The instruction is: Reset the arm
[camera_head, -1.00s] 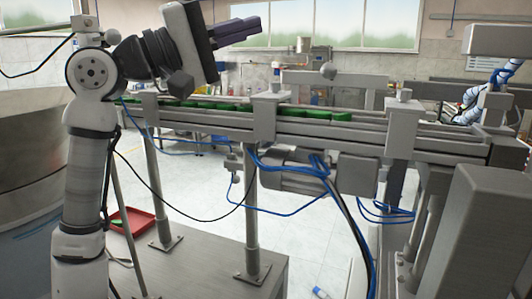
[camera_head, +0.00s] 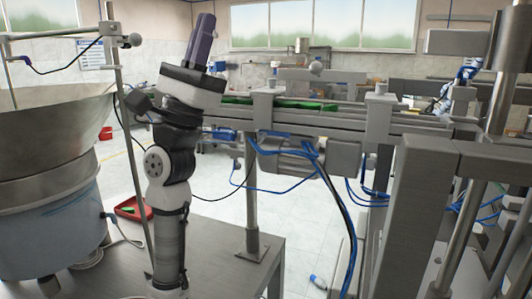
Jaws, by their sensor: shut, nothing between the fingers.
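My gripper (camera_head: 203,35) points up at the top of my raised arm, left of the middle of the head view. Its dark fingers lie together, shut with nothing between them. My arm stands upright in front of the conveyor rail (camera_head: 340,122). The rail carries green caps (camera_head: 300,104) in a row, and my gripper and wrist hide part of its left end.
A large metal bowl feeder (camera_head: 45,150) stands at the left. A red tray (camera_head: 130,208) with something green in it lies on the grey table (camera_head: 215,245). Metal posts and machine blocks (camera_head: 425,200) crowd the right. Blue hoses (camera_head: 320,165) hang under the rail.

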